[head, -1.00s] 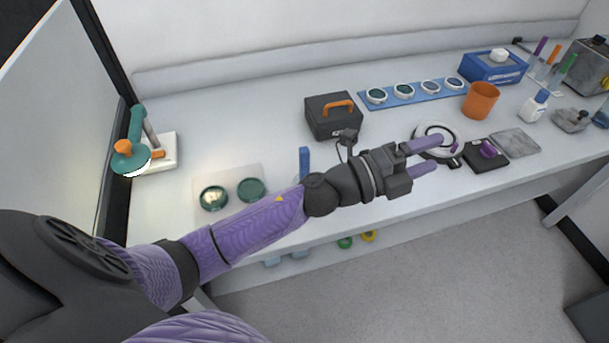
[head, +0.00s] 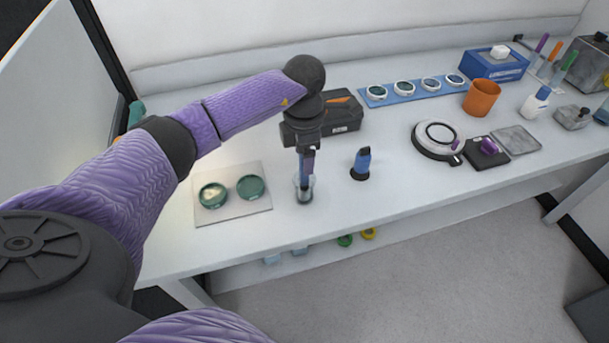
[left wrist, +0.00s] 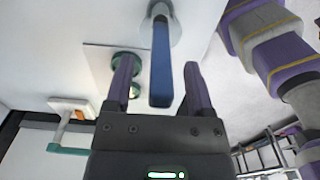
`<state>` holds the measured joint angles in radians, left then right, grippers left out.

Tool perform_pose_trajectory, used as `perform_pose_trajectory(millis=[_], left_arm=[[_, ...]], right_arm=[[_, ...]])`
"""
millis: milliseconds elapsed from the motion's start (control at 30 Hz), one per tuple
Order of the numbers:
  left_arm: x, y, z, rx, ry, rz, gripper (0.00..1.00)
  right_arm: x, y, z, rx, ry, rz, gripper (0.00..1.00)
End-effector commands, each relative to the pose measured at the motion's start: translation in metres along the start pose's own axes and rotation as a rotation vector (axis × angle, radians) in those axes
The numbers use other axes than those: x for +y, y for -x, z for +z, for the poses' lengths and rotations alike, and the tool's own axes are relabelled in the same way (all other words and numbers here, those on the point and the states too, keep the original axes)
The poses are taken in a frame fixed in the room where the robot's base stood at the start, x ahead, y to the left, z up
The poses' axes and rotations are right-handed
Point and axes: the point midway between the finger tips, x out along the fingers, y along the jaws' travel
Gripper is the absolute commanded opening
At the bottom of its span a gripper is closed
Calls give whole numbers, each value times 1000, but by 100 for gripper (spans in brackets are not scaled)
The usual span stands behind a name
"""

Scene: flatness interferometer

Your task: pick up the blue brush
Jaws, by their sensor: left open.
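The blue brush (left wrist: 161,72) stands upright as a plain blue bar in a clear glass jar (head: 304,195) near the table's front edge. In the head view it is mostly hidden behind my left gripper (head: 307,170), which points straight down over the jar. In the left wrist view the two purple fingers are apart, and the blue bar lies between them with a gap showing on both sides. The gripper is open and holds nothing. My right gripper is not in view.
A white plate with two green-rimmed discs (head: 232,208) lies left of the jar. A blue item on a black base (head: 361,165) stands close on the right. A black case (head: 343,115) is behind. A round grey instrument (head: 437,142) and orange cup (head: 482,99) are farther right.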

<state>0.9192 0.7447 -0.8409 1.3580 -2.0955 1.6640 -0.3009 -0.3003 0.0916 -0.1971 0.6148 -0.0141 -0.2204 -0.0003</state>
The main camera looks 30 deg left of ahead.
Motion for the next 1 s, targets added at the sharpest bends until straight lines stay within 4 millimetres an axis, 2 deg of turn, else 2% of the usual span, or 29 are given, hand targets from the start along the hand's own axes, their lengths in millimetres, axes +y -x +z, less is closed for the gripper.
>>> perform_pose_trajectory(millis=[67, 267, 600, 1000], left_arm=[[0, -8, 0, 1, 0, -1, 69], [0, -8, 0, -1, -1, 0, 69], [0, -8, 0, -2, -1, 0, 0], [0, -7, 0, -3, -1, 0, 0]], right_arm=[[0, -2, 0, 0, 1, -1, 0], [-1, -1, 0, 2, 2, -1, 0], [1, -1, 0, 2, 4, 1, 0], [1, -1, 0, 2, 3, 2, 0]])
